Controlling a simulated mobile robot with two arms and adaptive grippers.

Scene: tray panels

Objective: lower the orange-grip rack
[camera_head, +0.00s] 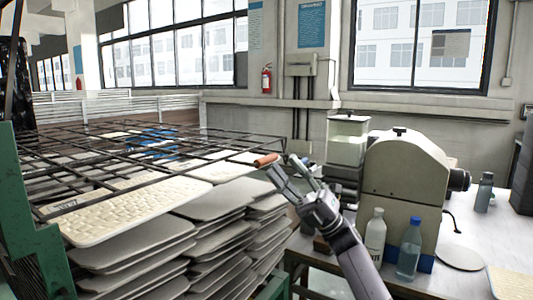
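The rack (150,172) is a dark wire grid that lies raised and roughly level over the stacked trays at the left. Its orange grip (266,160) is at the near right corner. My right gripper (283,165) comes in from the lower right, with its fingers spread apart. One fingertip is at the orange grip; I cannot tell whether it touches it. Nothing shows held between the fingers. My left gripper is not in view.
Several stacked grey trays (130,255) stand below the rack, and a cream textured panel (130,212) lies on top. A green post (30,225) is at the left. The table at the right holds a beige machine (402,178), a white bottle (375,236) and a blue-capped bottle (409,250).

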